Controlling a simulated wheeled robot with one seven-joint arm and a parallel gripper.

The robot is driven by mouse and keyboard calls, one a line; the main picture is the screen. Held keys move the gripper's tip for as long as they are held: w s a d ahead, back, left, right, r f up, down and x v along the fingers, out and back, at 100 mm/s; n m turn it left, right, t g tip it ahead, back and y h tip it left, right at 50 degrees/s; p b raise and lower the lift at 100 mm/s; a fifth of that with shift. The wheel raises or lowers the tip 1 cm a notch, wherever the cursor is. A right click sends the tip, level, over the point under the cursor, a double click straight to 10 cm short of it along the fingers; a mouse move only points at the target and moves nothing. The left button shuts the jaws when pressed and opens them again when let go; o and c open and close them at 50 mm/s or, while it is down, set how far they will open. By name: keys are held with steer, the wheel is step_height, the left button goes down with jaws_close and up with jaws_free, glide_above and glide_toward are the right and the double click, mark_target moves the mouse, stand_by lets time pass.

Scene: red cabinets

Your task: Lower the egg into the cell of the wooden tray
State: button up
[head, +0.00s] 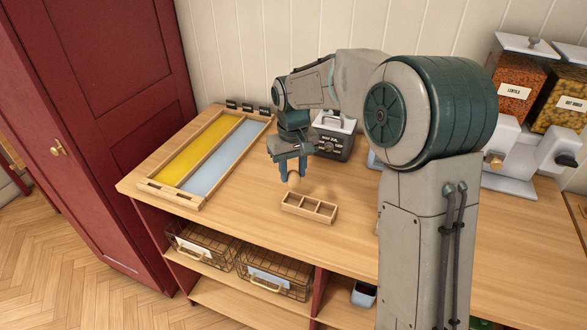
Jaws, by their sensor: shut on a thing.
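The egg (294,180) is small and light tan. My gripper (291,174) points down and is shut on it, with blue fingers at its sides. The egg is held above the counter, just behind and a little left of the wooden tray (309,218) in the picture. The tray is small and light wood, with a few open cells in a row. The cells that show look empty. The egg looks apart from the tray; its exact height above it cannot be told.
A wooden frame with yellow and pale blue panels (207,157) lies on the counter (240,215) at the left. A dark box with a handle (334,136) stands behind my gripper. Dispensers (518,90) stand at the back right. Wire baskets (270,277) sit on the shelf below.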

steer(key=shift+f, duration=0.1)
stand_by(0.4)
steer(key=shift+f+b, duration=0.7)
steer(key=shift+f, duration=0.3)
steer(key=b, duration=0.3)
glide_above(293, 204)
steer(key=shift+s+f, duration=0.1)
steer(key=shift+f, duration=2.25)
stand_by(0.5)
steer(key=o, duration=0.7)
steer(key=shift+r, duration=0.1)
